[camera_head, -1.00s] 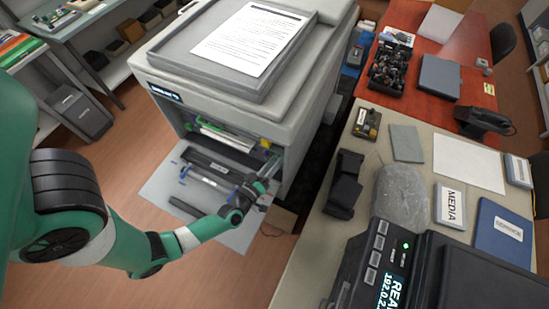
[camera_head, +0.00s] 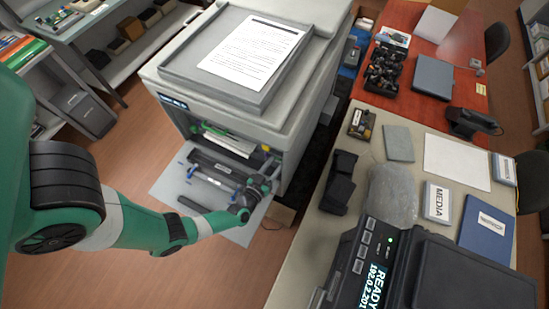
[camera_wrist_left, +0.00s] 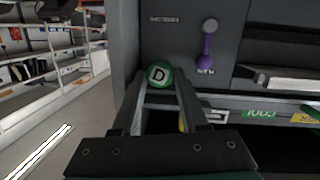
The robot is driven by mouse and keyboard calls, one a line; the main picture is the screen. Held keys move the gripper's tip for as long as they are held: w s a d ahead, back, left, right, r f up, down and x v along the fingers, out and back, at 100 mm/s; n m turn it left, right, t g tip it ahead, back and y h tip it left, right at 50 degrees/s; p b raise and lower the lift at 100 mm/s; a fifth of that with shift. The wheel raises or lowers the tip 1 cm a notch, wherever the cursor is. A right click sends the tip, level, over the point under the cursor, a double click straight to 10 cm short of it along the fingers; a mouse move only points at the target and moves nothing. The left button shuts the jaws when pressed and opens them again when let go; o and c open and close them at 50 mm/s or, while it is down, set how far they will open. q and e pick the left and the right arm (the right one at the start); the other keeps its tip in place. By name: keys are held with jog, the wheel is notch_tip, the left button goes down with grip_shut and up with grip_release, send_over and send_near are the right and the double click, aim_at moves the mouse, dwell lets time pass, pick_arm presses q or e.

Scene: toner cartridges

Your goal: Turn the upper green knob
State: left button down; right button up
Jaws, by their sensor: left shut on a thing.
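A round green knob (camera_wrist_left: 160,75) with a white letter D sits on the dark inner panel of the printer in the left wrist view. My left gripper (camera_wrist_left: 158,80) is shut on this knob, one finger on each side of it. The D looks nearly upright, slightly tilted. In the head view my left gripper (camera_head: 264,184) is at the right side of the printer's open front, and the knob is hidden there. No second green knob can be made out. My right gripper is not in view.
A purple lever (camera_wrist_left: 207,46) is right of the knob on the same panel. The open printer (camera_head: 290,120) has a lowered front door (camera_head: 165,186) below my arm. The beige table (camera_head: 290,285) with several items stands to the right. Wooden floor is free on the left.

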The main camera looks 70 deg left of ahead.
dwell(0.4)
pick_arm(q)
jog(key=c, duration=0.7)
grip_release()
